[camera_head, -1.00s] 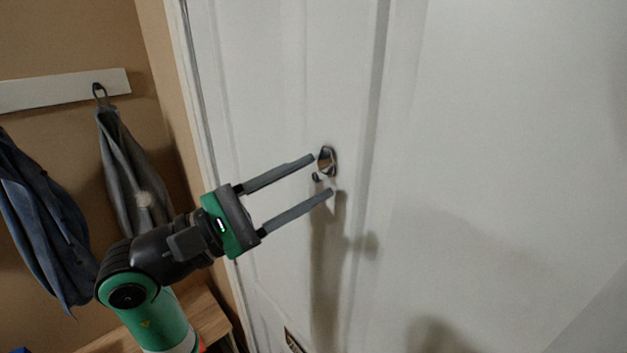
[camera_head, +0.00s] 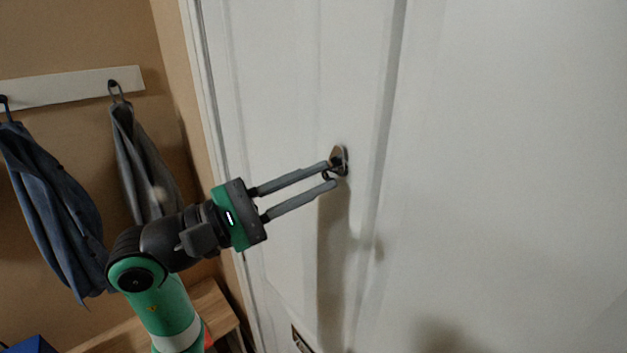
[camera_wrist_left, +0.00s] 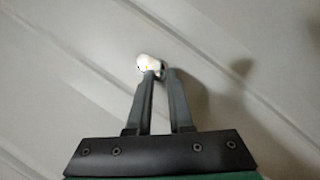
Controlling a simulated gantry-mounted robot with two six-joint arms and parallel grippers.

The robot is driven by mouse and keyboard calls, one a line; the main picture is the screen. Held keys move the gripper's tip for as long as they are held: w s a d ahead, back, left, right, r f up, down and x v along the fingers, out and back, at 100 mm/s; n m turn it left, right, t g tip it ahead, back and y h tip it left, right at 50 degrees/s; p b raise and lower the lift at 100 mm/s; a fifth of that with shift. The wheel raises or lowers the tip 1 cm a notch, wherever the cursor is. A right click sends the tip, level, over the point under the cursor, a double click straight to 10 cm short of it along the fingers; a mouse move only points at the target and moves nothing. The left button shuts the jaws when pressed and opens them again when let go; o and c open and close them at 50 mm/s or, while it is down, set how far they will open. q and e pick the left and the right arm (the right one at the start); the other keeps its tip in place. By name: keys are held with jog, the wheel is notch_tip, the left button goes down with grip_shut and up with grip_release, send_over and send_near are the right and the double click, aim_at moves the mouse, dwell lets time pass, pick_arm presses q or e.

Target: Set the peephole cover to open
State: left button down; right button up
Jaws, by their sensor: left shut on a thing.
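The peephole cover (camera_head: 340,157) is a small shiny metal piece on the white door (camera_head: 290,90). It also shows in the left wrist view (camera_wrist_left: 150,65), just beyond the fingertips. My left gripper (camera_head: 331,175) reaches in from the left, its two grey fingers narrowed and their tips at the lower part of the cover. It is shut on the peephole cover, with a small gap between the fingers. The fingertips hide part of the cover, so I cannot tell exactly which part is held. My right gripper is not in view.
A wooden bench (camera_head: 210,310) stands below. A metal slot (camera_head: 301,340) is low on the door. The door's right side is clear.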

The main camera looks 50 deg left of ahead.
aim_at(332, 158)
pick_arm(q)
jog(key=m+g, duration=0.1)
jog(key=m, duration=0.2)
jog(key=a+r+m+g, duration=0.1)
jog(key=m, duration=0.2)
jog(key=a+r+m+g, duration=0.1)
jog(key=m, duration=0.2)
jog(key=shift+a+m+g, duration=0.25)
jog(key=shift+m+g, duration=0.05)
jog(key=shift+m, duration=0.1)
jog(key=m, duration=0.1)
jog(key=r+m+g, duration=0.1)
jog(key=m, duration=0.1)
jog(key=shift+a+r+y+p, duration=0.2)
jog(key=shift+y+p, duration=0.1)
jog(key=shift+r+m+g+y, duration=0.3)
jog(key=shift+m+y, duration=0.2)
jog(key=shift+m, duration=0.35)
jog(key=shift+r+m+g+y, duration=0.2)
jog(key=shift+r+m+y, duration=0.25)
jog(key=shift+m, duration=0.4)
jog(key=c, duration=0.8)
grip_release()
jog(key=shift+p, duration=0.3)
